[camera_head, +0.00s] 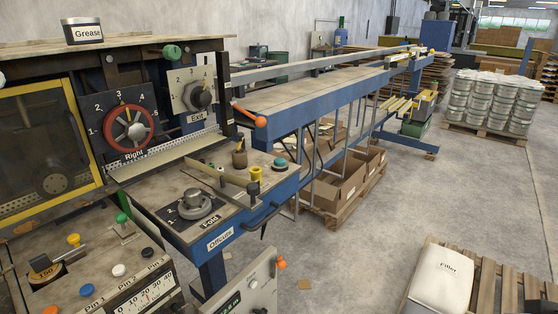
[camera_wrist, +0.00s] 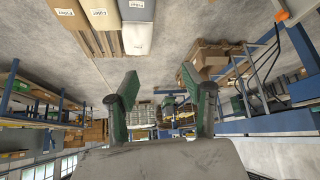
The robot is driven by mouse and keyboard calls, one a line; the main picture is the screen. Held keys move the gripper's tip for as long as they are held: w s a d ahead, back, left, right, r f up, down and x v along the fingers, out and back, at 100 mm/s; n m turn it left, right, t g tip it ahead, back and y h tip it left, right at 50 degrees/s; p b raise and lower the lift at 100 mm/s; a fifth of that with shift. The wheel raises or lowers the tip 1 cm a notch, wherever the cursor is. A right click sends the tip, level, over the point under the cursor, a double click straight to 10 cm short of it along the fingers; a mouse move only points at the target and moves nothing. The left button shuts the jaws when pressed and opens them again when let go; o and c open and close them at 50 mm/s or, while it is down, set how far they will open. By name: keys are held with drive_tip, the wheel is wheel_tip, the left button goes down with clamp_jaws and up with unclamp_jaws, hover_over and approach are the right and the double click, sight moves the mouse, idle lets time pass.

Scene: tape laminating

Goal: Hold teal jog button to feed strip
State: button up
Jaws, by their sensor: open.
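The teal jog button (camera_head: 280,163) sits at the right end of the blue-edged control shelf of the machine in the head view, right of a yellow knob (camera_head: 256,174). My gripper (camera_wrist: 158,78) shows only in the wrist view, with its two green fingers spread wide and nothing between them. The wrist view looks upside down across the hall, and I cannot make out the teal button there. My gripper is not in the head view, so its distance from the button cannot be told. No strip can be made out clearly.
A grey dial (camera_head: 197,204) and an orange-tipped lever (camera_head: 252,116) are near the button. A dark handle (camera_head: 262,218) juts from the shelf front. Cardboard boxes (camera_head: 337,186) stand under the long blue conveyor frame (camera_head: 330,97). The concrete floor right of the machine is largely clear.

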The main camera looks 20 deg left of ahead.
drive_tip(key=shift+c, duration=0.5)
clamp_jaws()
idle(1.0)
